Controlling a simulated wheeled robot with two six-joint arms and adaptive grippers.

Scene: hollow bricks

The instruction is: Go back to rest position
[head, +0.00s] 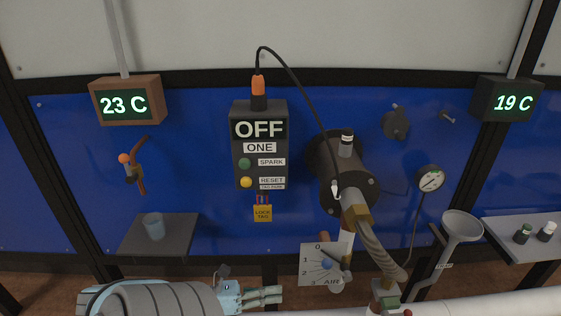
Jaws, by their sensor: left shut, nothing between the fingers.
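My left gripper (278,294) is at the bottom middle of the head view, at the end of my grey left arm, which comes in from the lower left. Its fingers point right and are shut with nothing held between them. It is below the blue panel (203,214), left of and below the air dial (320,265). It appears apart from the fittings. My right gripper does not show.
A control box (260,148) reading OFF hangs mid-panel, with a yellow lock tag (262,213) below. A burner-like pipe (380,250), a gauge (430,179) and a funnel (461,226) stand right. A left shelf (180,236) holds a blue cup (154,227).

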